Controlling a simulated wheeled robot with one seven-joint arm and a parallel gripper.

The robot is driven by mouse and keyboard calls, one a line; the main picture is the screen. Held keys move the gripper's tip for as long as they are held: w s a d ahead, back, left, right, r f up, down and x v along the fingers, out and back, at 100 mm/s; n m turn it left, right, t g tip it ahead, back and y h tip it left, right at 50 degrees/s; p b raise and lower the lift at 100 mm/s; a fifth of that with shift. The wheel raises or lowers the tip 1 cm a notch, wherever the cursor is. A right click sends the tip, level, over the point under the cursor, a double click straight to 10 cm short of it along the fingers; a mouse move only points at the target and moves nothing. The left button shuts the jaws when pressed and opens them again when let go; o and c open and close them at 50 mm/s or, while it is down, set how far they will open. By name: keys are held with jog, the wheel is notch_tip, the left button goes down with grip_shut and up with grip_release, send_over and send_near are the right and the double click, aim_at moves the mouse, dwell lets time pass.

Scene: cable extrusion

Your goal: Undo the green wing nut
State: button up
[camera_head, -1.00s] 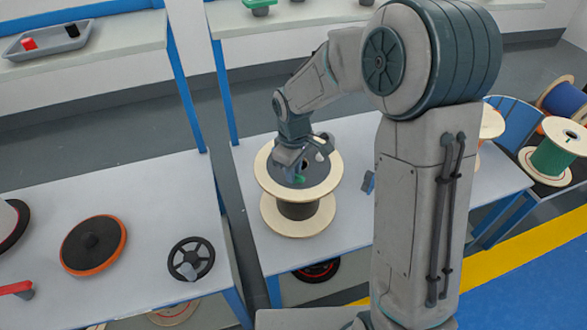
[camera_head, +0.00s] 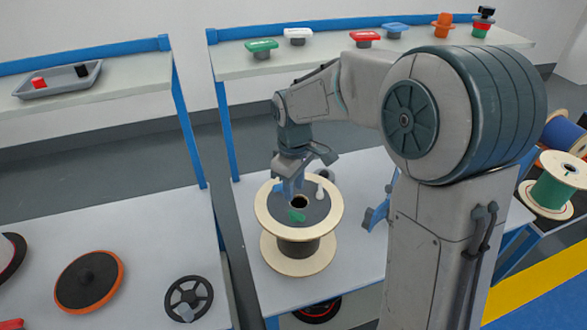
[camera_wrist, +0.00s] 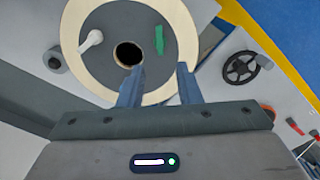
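The green wing nut (camera_head: 296,216) lies on the dark disc on top of a wooden spool (camera_head: 262,211), on the side nearer the head camera. In the wrist view the green wing nut (camera_wrist: 159,40) stands beyond the fingertips, right of the spool's centre hole (camera_wrist: 128,54). My gripper (camera_head: 290,187) is over the far part of the spool top, apart from the nut. In the wrist view my gripper (camera_wrist: 158,78) has its two fingers apart, with nothing held between them. Whether the nut is still threaded cannot be told.
A white peg (camera_head: 320,192) stands on the spool top, and a grey roll (camera_wrist: 55,60) lies beside the spool. A blue tool (camera_head: 377,215) is to the right. A black handwheel (camera_head: 188,300) lies on the left table. Coloured parts line the back shelf.

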notch_tip(320, 180, up, 5)
jog(key=shift+r, duration=0.2)
jog(key=shift+d, duration=0.1)
dwell(0.4)
jog(key=s+d+m+t, duration=0.1)
jog(key=s+d+m, duration=0.4)
jog(key=s, duration=0.4)
jog(key=s+d+m+t+p, duration=0.1)
jog(key=s+d+m, duration=0.5)
jog(key=s+d, duration=0.2)
jog(key=shift+s+r+t, duration=0.4)
jog(key=shift+s, duration=0.45)
